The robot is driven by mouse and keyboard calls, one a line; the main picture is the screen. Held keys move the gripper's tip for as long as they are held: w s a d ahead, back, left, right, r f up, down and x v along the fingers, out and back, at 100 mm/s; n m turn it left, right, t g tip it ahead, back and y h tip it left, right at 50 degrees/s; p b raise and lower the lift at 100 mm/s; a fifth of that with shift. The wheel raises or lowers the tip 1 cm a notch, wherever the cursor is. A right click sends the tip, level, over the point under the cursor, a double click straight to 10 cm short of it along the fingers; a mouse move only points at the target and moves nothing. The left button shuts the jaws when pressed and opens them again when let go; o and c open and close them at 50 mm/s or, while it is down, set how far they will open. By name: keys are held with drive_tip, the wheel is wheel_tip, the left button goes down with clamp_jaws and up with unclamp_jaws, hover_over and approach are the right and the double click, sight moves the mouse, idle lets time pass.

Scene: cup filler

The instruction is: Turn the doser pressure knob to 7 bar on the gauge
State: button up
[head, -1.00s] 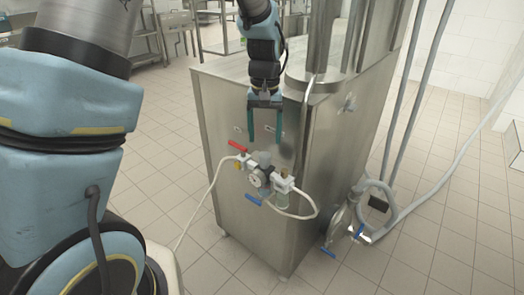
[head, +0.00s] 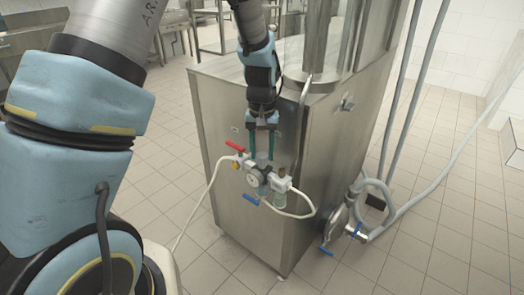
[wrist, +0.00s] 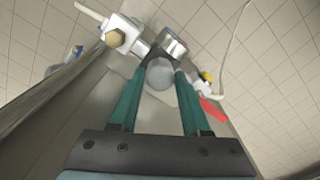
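The doser pressure knob is a light grey round cap (wrist: 160,74) on the regulator, low in the gap between my fingertips. In the head view the knob (head: 262,158) shows between the teal fingers. My gripper (head: 262,156) points down from above with one finger on each side of the knob. In the wrist view my gripper (wrist: 160,72) looks open, with its tips close beside the knob; I cannot tell whether they touch it. The round gauge (head: 253,180) faces forward below the knob. Its needle and numbers are too small to read.
A red lever (head: 235,145) is left of the regulator and a blue lever (head: 251,199) below it. A filter unit (head: 280,184) with a white hose stands close on the right. The steel cabinet (head: 235,215) is right behind. The floor in front is clear.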

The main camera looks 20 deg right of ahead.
clamp_jaws()
drive_tip(key=shift+m, duration=0.3)
